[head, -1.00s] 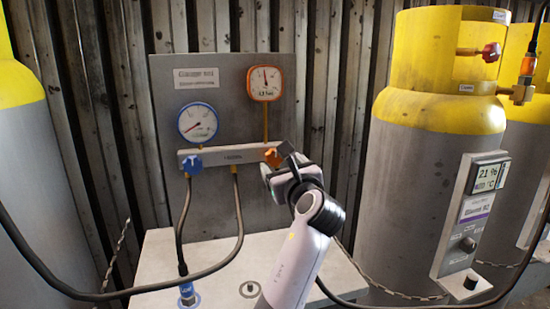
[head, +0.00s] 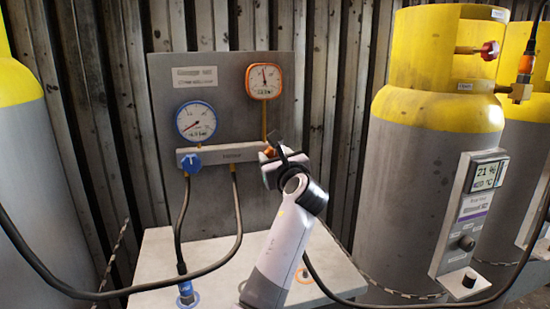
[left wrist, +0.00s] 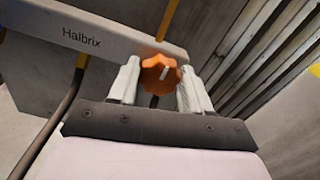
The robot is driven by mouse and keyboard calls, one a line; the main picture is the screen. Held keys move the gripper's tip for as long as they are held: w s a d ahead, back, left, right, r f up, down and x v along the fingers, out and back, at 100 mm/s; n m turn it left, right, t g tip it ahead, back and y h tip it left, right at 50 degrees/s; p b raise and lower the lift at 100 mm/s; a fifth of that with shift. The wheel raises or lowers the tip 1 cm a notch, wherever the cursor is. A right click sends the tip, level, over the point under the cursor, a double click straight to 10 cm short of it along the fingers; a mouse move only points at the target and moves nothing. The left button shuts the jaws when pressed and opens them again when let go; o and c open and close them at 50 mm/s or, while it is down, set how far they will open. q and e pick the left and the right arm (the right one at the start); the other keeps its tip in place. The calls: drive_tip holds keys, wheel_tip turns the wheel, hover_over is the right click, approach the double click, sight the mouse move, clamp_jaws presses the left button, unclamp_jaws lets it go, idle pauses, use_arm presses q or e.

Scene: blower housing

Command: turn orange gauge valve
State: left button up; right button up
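The orange gauge valve (left wrist: 160,74) is a lobed knob with a white mark at the right end of the grey manifold bar (left wrist: 95,42). In the head view the orange valve (head: 268,151) is mostly hidden by my left gripper (head: 268,160). In the left wrist view my left gripper (left wrist: 158,85) has its two pale fingers apart, one on each side of the knob. The knob sits between the fingertips; I cannot tell whether either touches it. The orange-rimmed gauge (head: 264,81) is above, its needle near upright. My right gripper is not in view.
A blue valve (head: 192,162) and a blue-rimmed gauge (head: 196,121) are on the left of the panel (head: 225,75). Dark hoses hang below the bar. A grey, yellow-topped cylinder (head: 405,180) stands at right, with another behind it.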

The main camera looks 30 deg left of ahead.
use_arm(q)
drive_tip(key=shift+n+p, duration=0.5)
drive_tip(key=shift+n, duration=0.2)
drive_tip(key=shift+n+p, duration=0.5)
drive_tip(key=shift+n, duration=0.7)
drive_tip(key=n+b, duration=0.1)
drive_tip(key=n, duration=0.4)
drive_tip(key=n+b, duration=0.2)
drive_tip(key=n, duration=0.4)
drive_tip(key=n+b, duration=0.2)
drive_tip(key=n, duration=0.4)
drive_tip(key=shift+s+f, duration=0.1)
drive_tip(key=shift+f, duration=0.25)
drive_tip(key=shift+n, duration=0.4)
drive_tip(key=o, duration=1.1)
drive_tip(key=shift+r, duration=0.1)
drive_tip(key=shift+c, duration=0.2)
